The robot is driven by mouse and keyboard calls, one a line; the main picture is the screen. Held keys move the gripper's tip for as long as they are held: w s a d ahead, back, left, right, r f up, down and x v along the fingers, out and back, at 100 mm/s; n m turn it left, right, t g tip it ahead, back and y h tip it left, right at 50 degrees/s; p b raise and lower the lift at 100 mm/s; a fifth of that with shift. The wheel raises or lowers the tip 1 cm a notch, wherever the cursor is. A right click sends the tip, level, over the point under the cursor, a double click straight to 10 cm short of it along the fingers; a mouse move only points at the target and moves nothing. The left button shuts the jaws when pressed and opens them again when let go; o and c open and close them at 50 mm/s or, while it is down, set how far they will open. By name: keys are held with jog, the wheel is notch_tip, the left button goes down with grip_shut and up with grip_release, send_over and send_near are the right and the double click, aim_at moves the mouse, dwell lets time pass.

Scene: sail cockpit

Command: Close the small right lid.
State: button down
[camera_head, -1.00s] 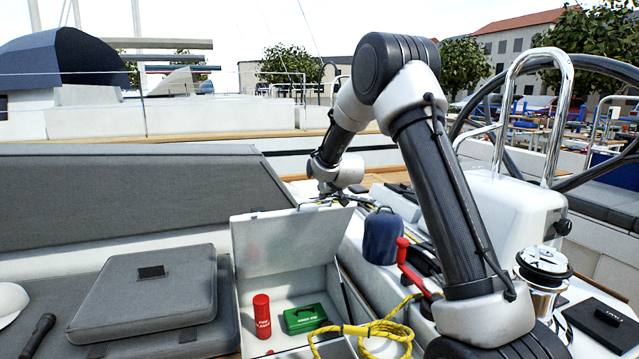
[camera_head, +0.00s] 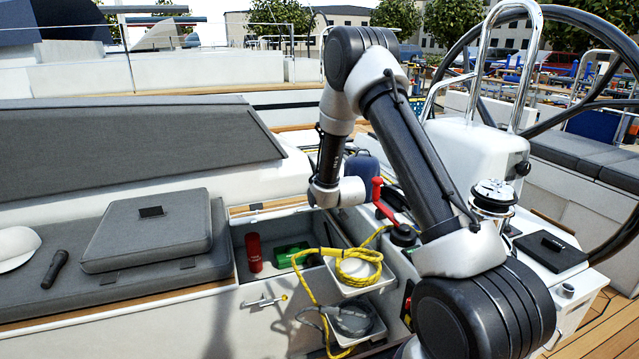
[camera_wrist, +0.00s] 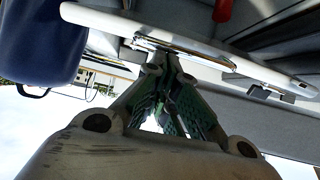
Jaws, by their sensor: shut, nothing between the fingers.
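The open locker (camera_head: 240,268) holds a red can (camera_head: 253,252) and a green box (camera_head: 291,254). Its pale lid does not show clearly in the head view. In the wrist view a thin white panel (camera_wrist: 270,68), likely this lid, is seen nearly edge-on above my gripper (camera_wrist: 155,62). The fingers are shut and empty, with their tips close to the panel; I cannot tell whether they touch. In the head view my wrist is at the locker's back right and the fingers are hidden.
Yellow rope (camera_head: 357,270) lies over white trays right of the locker. A red winch handle (camera_head: 377,190) and a blue bag (camera_head: 362,168) stand close to my wrist; the bag also shows in the wrist view (camera_wrist: 40,45). A grey cushion (camera_head: 150,232) lies left.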

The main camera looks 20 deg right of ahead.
jog(key=s+f, duration=0.4)
jog(key=f, duration=0.3)
dwell(0.3)
